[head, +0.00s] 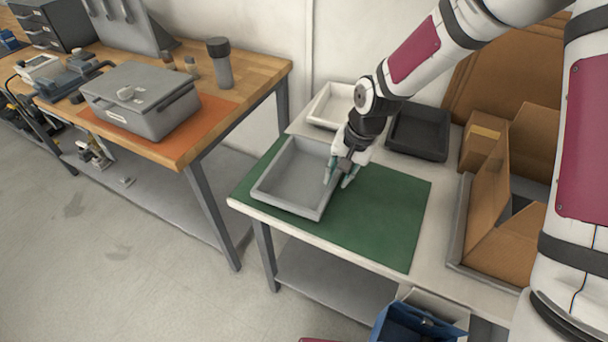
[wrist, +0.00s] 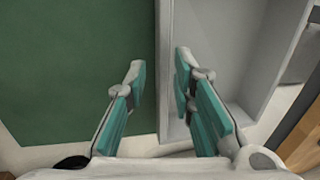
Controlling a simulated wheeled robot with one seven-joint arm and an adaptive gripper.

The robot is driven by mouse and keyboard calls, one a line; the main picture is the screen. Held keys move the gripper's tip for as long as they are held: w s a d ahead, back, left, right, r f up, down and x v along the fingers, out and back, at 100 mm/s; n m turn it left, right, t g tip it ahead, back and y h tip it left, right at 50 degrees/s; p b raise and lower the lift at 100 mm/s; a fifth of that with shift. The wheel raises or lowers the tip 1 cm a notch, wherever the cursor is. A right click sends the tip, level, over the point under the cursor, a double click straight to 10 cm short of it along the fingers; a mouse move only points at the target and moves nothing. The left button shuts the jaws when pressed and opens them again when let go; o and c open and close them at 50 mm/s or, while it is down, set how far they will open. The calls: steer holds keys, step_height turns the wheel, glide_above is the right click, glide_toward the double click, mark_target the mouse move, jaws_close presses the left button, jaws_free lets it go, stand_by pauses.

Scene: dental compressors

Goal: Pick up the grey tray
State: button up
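The grey tray (head: 288,180) is a shallow, empty rectangular tray on the green mat (head: 380,216) of the right-hand table. My gripper (head: 339,180) is at the tray's right wall in the head view, pointing down. In the wrist view my gripper (wrist: 160,82) is open, with its two teal-padded fingers apart. The tray's wall (wrist: 168,60) runs between the fingers, closer to the right finger, which is on the tray's inner side. The left finger is over the mat. I cannot tell whether either finger touches the wall.
A white tray (head: 331,106) and a black tray (head: 418,133) stand behind. Open cardboard boxes (head: 504,225) are at the right. A blue bin (head: 412,322) is below the front edge. A wooden workbench (head: 190,138) with a grey case (head: 140,100) is at the left. The mat's front right is clear.

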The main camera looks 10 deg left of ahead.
mark_target(334, 182)
steer(key=shift+x, duration=2.4)
steer(key=shift+a, duration=0.2)
steer(key=shift+r, duration=0.1)
jaws_close()
